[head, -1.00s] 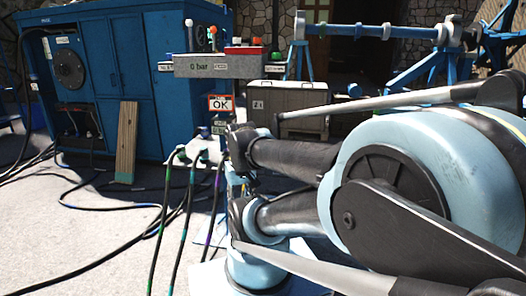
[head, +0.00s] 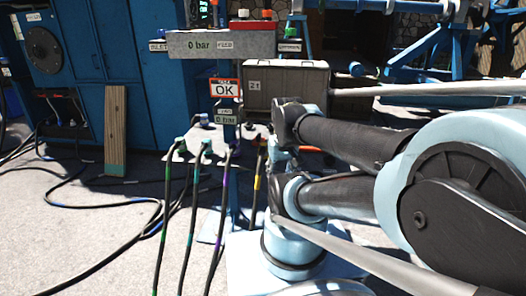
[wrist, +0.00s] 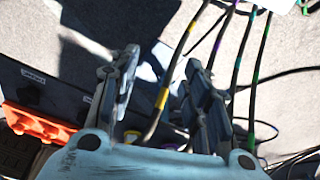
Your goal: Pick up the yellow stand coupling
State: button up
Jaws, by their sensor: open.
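A black cable with yellow bands (head: 257,182) hangs at the right end of a row of cables on the stand plate (head: 183,156). In the wrist view the yellow-banded cable (wrist: 162,98) runs between the fingers of my gripper (wrist: 160,72). The fingers are open and spread to either side of the cable; I see no clear contact. In the head view my arm hides the gripper.
Cables with green (head: 166,190), teal (head: 196,182) and purple (head: 225,182) bands hang left of the yellow one. An OK sign (head: 225,88) and grey gauge block (head: 221,43) stand above. A grey case (head: 286,88) is behind. Loose cables cover the ground at left.

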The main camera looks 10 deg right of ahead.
jog(key=shift+o, duration=0.7)
jog(key=shift+s+r, duration=0.35)
notch_tip(320, 180, up, 9)
jog(key=m+g, duration=0.2)
jog(key=m, duration=0.2)
send_over(264, 144)
notch_tip(264, 144, down, 11)
jog(key=shift+f, duration=0.1)
jog(key=shift+s+a+f, duration=0.1)
jog(key=shift+f, duration=1.25)
jog(key=shift+s+a+f, duration=0.1)
jog(key=shift+f, duration=1.25)
jog(key=shift+c, duration=0.6)
jog(key=c, duration=1.1)
